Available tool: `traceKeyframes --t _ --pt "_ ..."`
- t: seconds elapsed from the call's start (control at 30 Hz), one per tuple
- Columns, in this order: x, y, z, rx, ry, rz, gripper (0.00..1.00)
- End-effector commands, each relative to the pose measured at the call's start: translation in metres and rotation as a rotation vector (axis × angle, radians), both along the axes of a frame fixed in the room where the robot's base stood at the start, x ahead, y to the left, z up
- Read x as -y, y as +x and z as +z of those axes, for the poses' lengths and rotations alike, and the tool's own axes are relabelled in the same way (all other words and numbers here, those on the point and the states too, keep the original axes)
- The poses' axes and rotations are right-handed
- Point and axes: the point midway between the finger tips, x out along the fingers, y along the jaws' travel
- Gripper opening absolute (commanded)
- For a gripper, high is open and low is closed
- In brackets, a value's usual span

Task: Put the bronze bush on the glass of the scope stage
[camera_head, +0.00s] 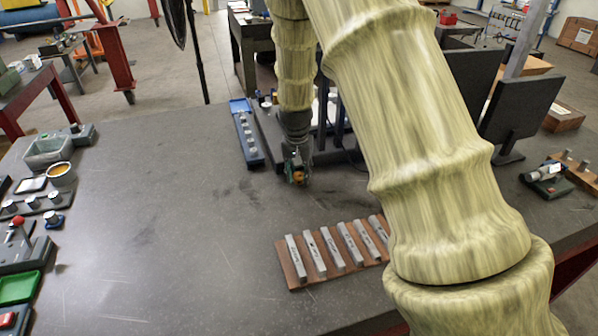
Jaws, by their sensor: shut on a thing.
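My gripper (297,172) is at the end of my downward-hanging arm, over the far middle of the grey workbench. It is shut on a small orange-brown piece, the bronze bush (298,177), which shows between its fingertips. The bush is small in view and its exact tilt cannot be told. Behind my gripper stands a dark instrument base (267,128) with uprights, partly hidden by my arm. It may be the scope, but its stage glass cannot be made out.
A blue rack (241,108) with several round pieces lies left of my gripper. A wooden board (290,265) with several metal bars lies in front, partly behind my arm. Trays and a yellow-filled cup (61,172) line the left edge. The bench's left middle is clear.

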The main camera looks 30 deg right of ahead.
Motion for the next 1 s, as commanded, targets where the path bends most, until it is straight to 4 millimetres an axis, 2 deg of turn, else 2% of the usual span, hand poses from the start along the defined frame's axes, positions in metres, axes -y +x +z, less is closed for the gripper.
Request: traceKeyframes --t 0.43,0.47,0.57,1.0 --pt "0.0000 0.0002 -0.0063 0.001 0.000 0.000 0.00" --pt "0.0000 0.0002 -0.0059 0.001 0.000 0.000 0.39" --pt "-0.0001 0.0002 -0.0057 0.001 0.000 0.000 0.55" --pt "-0.0005 0.0003 0.0004 0.002 -0.001 0.000 0.55"
